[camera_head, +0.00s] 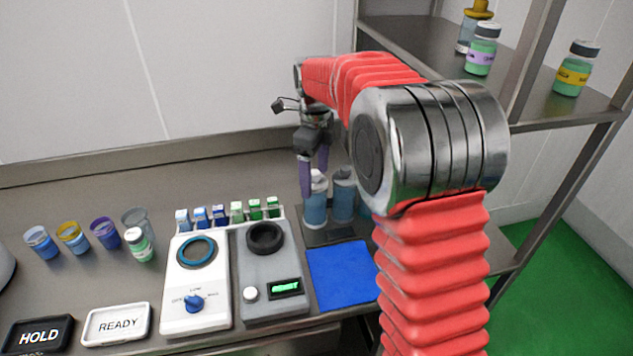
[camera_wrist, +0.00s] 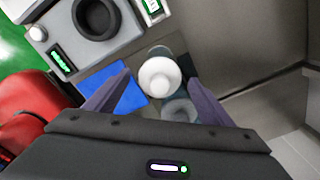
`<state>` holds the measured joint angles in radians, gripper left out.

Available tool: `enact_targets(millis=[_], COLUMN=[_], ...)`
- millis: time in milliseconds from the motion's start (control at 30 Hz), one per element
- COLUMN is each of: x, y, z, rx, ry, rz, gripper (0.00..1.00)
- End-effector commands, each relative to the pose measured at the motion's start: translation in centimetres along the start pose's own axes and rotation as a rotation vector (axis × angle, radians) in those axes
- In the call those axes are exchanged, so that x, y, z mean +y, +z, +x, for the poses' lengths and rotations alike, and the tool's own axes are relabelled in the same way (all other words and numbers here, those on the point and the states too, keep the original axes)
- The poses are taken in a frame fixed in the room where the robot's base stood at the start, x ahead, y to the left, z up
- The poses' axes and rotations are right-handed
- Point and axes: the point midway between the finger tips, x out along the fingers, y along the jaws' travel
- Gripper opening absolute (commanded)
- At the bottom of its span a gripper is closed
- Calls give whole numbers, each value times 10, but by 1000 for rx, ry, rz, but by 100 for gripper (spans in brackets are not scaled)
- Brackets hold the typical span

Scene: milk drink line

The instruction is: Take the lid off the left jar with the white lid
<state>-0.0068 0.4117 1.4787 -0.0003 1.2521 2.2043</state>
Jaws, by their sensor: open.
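The left jar (camera_head: 315,210) is bluish, stands upright at the back of the counter, and has a white lid (camera_head: 318,182). My gripper (camera_head: 312,184) points down over it with its purple fingers open. In the wrist view the round white lid (camera_wrist: 160,77) lies between the two spread fingertips, with a gap visible on each side. I cannot tell whether the fingertips are down at the lid's height. A second bluish jar (camera_head: 343,198) stands close to the right, partly hidden by my arm; it also shows in the wrist view (camera_wrist: 180,109).
A blue mat (camera_head: 341,275) lies in front of the jars. A grey device (camera_head: 270,290) and a white device (camera_head: 196,300) stand to the left, with a row of small vials (camera_head: 220,216) behind. Several cups stand farther left. A shelf (camera_head: 445,65) with bottles is at right.

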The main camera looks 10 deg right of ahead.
Motion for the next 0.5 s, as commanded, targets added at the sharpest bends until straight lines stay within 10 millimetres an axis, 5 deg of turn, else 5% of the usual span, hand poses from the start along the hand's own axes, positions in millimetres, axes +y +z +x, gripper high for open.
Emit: enact_targets(millis=[167,500], x=[0,0], y=[0,0], z=[0,0], rx=[0,0], ry=[0,0], rz=[0,0], gripper=[75,51])
